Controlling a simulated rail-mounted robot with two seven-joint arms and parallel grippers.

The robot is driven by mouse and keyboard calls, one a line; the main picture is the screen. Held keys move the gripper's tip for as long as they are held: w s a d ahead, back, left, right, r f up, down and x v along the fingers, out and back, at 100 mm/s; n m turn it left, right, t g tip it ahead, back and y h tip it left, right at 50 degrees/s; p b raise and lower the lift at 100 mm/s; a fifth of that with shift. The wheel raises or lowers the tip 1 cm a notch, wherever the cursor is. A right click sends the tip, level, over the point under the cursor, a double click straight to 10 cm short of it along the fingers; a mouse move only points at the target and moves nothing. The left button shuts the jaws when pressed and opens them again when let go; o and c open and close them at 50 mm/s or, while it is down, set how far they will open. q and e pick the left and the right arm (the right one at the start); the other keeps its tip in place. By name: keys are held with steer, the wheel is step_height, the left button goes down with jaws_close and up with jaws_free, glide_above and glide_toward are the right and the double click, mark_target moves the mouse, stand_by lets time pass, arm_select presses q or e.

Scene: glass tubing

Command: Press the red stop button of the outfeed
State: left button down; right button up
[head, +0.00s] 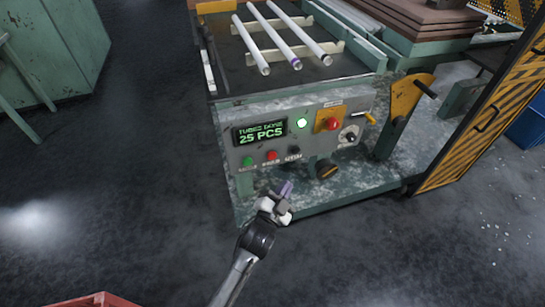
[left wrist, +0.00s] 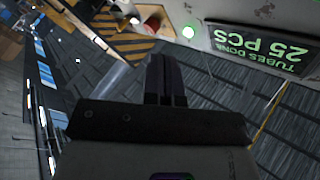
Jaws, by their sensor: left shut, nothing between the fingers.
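The outfeed's grey control panel (head: 308,147) faces me in the head view. A small red button (head: 271,155) sits in its lower row, between a green button (head: 247,161) and a black one (head: 293,151); their labels are too small to read. A larger red mushroom button (head: 332,124) sits on a yellow plate at upper right, and it also shows in the left wrist view (left wrist: 152,22). My left gripper (head: 286,188) is shut and empty, below the lower row in the picture and apparently clear of the panel. Its fingers show in the left wrist view (left wrist: 165,62). My right gripper is out of view.
A display (head: 260,133) reads "TUBES DONE 25 PCS", beside a lit lamp (head: 301,123). A dark knob (head: 326,169) sticks out below the panel. Glass tubes (head: 282,40) lie on the rack above. A yellow lever bracket (head: 405,97) and striped guard (head: 490,115) stand right.

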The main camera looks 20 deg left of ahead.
mark_target(272, 155)
arm_select(q)
steer(key=w+a+b, duration=0.1)
steer(key=w+a, duration=0.4)
steer(key=w, duration=0.1)
steer(key=shift+w+a+b, duration=0.2)
steer(key=shift+a+b, duration=0.05)
steer(key=shift+b, duration=0.1)
stand_by(0.7)
stand_by(0.8)
steer(key=shift+w+a, duration=0.15)
steer(key=shift+w, duration=0.05)
stand_by(0.5)
steer(key=shift+w+a, duration=0.15)
steer(key=shift+w+a, duration=0.1)
stand_by(0.6)
